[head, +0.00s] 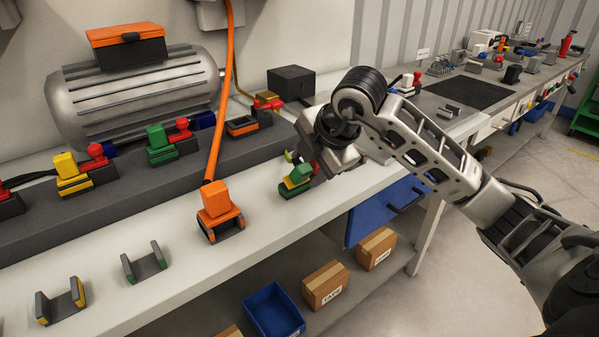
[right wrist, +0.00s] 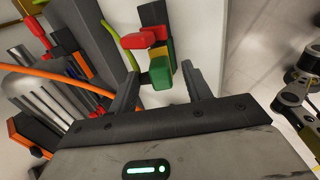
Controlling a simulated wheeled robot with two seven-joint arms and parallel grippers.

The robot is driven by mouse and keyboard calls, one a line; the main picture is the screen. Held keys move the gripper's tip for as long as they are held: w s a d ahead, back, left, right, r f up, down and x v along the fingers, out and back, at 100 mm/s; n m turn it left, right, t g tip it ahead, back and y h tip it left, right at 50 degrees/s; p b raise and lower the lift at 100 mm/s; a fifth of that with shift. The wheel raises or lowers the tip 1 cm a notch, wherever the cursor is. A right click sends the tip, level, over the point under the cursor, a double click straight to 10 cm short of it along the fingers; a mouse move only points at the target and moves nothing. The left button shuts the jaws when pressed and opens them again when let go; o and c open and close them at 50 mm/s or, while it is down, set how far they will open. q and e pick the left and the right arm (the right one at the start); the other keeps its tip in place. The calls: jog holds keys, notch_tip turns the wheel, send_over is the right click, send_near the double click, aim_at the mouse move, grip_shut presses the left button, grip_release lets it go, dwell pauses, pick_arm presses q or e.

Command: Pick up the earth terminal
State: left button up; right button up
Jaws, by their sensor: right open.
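The earth terminal (head: 296,180) looks like a small green and yellow block with a red part beside it. It sits in a dark holder on the white bench top, in the middle of the head view, partly hidden by my right gripper (head: 312,166). In the right wrist view the green block (right wrist: 160,72) shows between the two dark fingers of my right gripper (right wrist: 162,86). The gripper is open, with a gap visible on the block's sides. I cannot tell whether a finger touches it. My left gripper is not in view.
An orange block with a cable (head: 215,200) stands in a holder to the left. Two empty holders, one green-marked (head: 145,264) and one yellow-marked (head: 62,302), sit farther left. Green (head: 160,138) and yellow (head: 68,166) connectors stand on a grey ledge behind, before a large motor (head: 140,98).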

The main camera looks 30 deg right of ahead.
jog(key=shift+x, duration=0.95)
jog(key=shift+c, duration=0.3)
grip_shut()
jog(key=shift+r, duration=0.1)
jog(key=shift+r, duration=0.6)
jog(key=s+a+r+p, duration=0.2)
jog(key=s+a+r, duration=0.7)
jog(key=s+r, duration=0.1)
jog(key=shift+s+a+r, duration=0.2)
jog(key=shift+r, duration=0.6)
